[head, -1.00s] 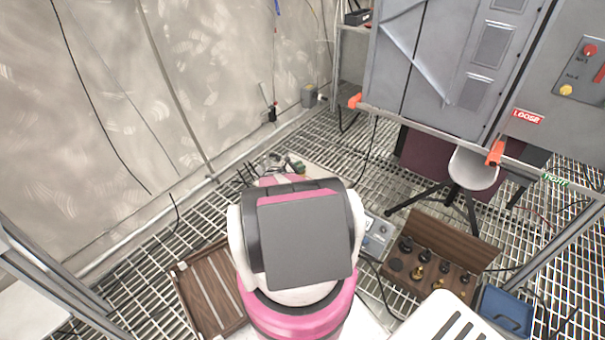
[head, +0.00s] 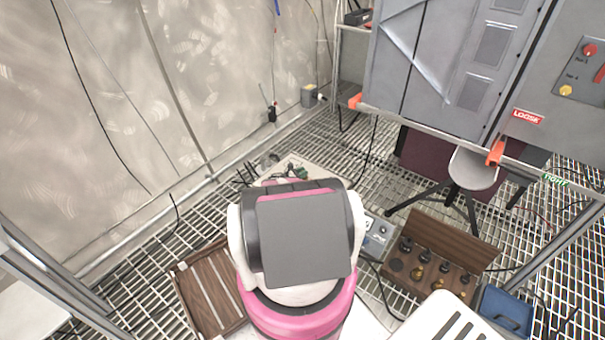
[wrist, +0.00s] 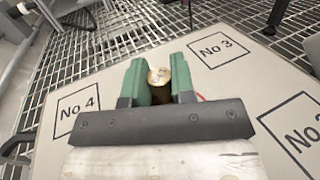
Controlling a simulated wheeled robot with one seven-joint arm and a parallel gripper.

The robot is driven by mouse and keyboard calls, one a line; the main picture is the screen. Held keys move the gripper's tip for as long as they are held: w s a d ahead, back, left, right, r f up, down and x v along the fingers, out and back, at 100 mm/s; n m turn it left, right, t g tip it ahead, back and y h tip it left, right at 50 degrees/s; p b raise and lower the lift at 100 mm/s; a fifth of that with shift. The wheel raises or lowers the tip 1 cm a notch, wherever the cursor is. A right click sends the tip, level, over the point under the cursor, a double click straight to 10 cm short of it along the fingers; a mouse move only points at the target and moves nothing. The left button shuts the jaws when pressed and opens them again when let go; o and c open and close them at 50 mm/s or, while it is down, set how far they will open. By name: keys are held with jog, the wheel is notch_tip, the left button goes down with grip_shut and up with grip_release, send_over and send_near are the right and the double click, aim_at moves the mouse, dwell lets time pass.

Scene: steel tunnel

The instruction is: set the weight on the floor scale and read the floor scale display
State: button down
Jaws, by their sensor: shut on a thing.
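A brass weight (wrist: 159,77) stands between the green fingers of my gripper (wrist: 158,84) in the wrist view; the fingers are shut on it. Below it is a flat beige plate (wrist: 130,60) with marked squares, of which No 3 and No 4 read clearly. Whether the weight touches the plate cannot be told. In the head view the plate (head: 318,172) shows just past my arm, which hides most of it and the weight. A grey box (head: 378,236) with a small panel, perhaps the display, sits right of my arm; no reading is legible.
An open wooden case (head: 440,262) with several weights lies on the grating at the right, with a blue box (head: 505,308) next to it. A slatted wooden tray (head: 210,292) lies left. A stool (head: 472,168) and grey cabinets (head: 440,60) stand at the back right.

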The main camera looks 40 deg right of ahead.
jog(key=c, duration=1)
grip_release()
jog(key=shift+f, duration=0.1)
jog(key=shift+o, duration=0.2)
